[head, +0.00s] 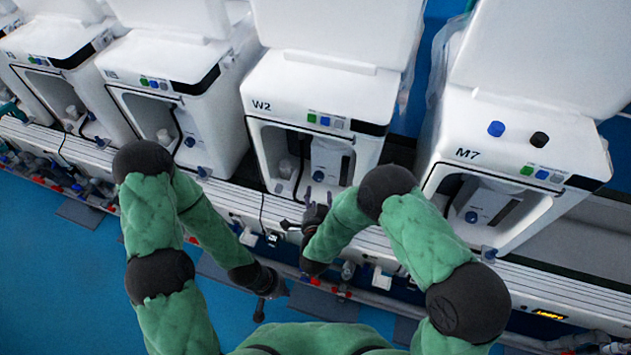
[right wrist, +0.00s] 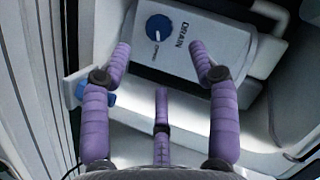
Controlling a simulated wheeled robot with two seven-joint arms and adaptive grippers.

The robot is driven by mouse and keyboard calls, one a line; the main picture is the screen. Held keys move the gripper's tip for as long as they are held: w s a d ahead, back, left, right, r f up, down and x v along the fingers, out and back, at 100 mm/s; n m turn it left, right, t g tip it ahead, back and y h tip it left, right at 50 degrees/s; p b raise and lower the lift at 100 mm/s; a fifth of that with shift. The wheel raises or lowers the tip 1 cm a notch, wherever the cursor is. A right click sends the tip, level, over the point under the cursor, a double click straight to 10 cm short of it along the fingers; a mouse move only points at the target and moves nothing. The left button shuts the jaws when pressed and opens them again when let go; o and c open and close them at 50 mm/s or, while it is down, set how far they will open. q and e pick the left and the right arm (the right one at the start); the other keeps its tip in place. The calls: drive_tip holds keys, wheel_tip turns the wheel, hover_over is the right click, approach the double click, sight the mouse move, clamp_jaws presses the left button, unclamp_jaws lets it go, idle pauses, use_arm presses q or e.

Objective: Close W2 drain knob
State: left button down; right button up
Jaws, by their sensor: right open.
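The W2 machine (head: 262,104) stands in the middle of the head view with its front bay open. Its drain knob (right wrist: 158,27) is round and blue, on a light panel marked "DRAIN" in the right wrist view. A white mark on the knob points down toward a small word that looks like "OPEN". The knob also shows small and dark in the head view (head: 318,175). My right gripper (right wrist: 160,50) is open, its purple fingers spread, with the knob beyond and between the tips, apart from them. My left gripper (head: 268,300) hangs low, away from W2; its jaws are unclear.
The M7 machine (head: 467,154) stands to the right, with a blue cap (head: 496,129) and a black cap (head: 540,139) on top. Similar machines stand to the left. A rail with pipes and fittings runs below the bays. The bay walls are close around my right gripper.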

sight(318, 179)
drive_tip(key=b+x, duration=0.3)
drive_tip(key=x, duration=0.6)
drive_tip(key=shift+f, duration=0.1)
drive_tip(key=c, duration=1.1)
